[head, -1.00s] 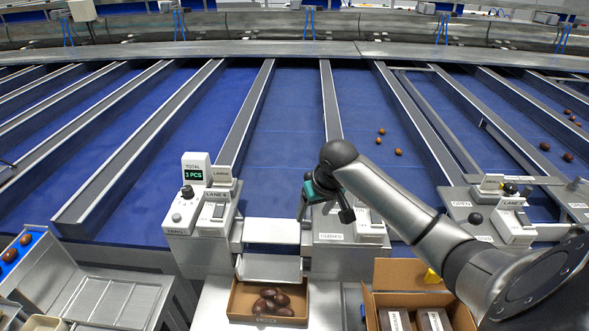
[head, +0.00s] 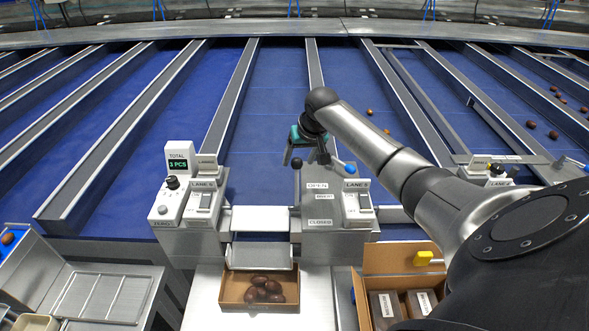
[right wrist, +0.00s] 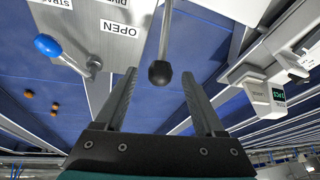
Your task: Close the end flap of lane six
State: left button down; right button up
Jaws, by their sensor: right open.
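The lane-six switch box (head: 203,203) stands left of a metal chute whose upper plate (head: 259,218) and lower plate (head: 262,255) lie above a carton. On the panel right of the chute, a black-knobbed lever (head: 297,163) stands up by OPEN and CLOSED labels; the label text is small in the head view. My right gripper (head: 309,152) is open beside this lever. In the right wrist view the black knob (right wrist: 160,73) shows between the spread fingers (right wrist: 158,80), not gripped. Whether the fingers touch it cannot be told. My left gripper is not in view.
A blue-knobbed lever (head: 350,168) stands just right of the gripper, near the lane-five switch (head: 358,203). The carton (head: 232,290) holds several dates (head: 265,288). A second carton (head: 372,258) with packs stands at right. Blue lanes with metal dividers run behind.

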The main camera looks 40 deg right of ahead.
jog(key=x, duration=0.6)
jog(key=shift+b, duration=0.4)
jog(key=shift+f, duration=0.15)
grip_shut()
dwell(1.0)
